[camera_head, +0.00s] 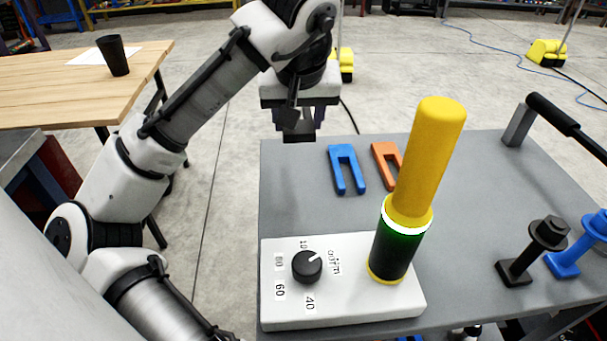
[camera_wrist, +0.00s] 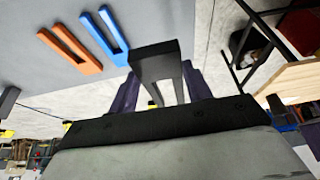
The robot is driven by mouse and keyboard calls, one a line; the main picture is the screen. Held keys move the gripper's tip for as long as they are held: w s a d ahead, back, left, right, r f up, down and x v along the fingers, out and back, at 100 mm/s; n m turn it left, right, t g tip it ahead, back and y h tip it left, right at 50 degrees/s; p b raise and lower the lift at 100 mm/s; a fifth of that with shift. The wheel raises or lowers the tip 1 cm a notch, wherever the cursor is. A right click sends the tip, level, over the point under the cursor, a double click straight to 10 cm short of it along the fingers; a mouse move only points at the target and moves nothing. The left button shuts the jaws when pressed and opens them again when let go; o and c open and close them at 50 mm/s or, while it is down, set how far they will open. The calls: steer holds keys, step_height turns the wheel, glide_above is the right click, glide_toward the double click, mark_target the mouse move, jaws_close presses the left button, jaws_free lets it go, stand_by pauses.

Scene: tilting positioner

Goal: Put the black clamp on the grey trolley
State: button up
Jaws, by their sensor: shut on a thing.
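My gripper (camera_head: 298,118) is shut on the black clamp (camera_wrist: 155,62), a forked black piece that lies between the dark fingers in the wrist view. In the head view the clamp (camera_head: 300,137) is a small dark shape under my gripper, partly hidden by it. It appears near the far left corner of the grey trolley (camera_head: 290,195); I cannot tell its height from this view. The trolley's grey top also shows in the wrist view (camera_wrist: 40,20), at the upper left.
A blue fork clamp (camera_head: 346,168) and an orange one (camera_head: 386,163) lie on the trolley. A white control box (camera_head: 345,312) with a yellow-topped beacon (camera_head: 428,150) stands in front. Black (camera_head: 530,250) and blue (camera_head: 580,250) bolted pieces are at right. A wooden table (camera_head: 60,95) stands left.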

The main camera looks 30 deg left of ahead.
mark_target(299, 183)
step_height(299, 183, down, 13)
steer(key=shift+r+b, duration=0.2)
steer(key=shift+b, duration=0.2)
steer(key=shift+f, duration=0.1)
steer(key=o, duration=1.4)
steer(key=shift+o, duration=0.2)
steer(key=p+v, duration=0.1)
steer(key=v, duration=1.1)
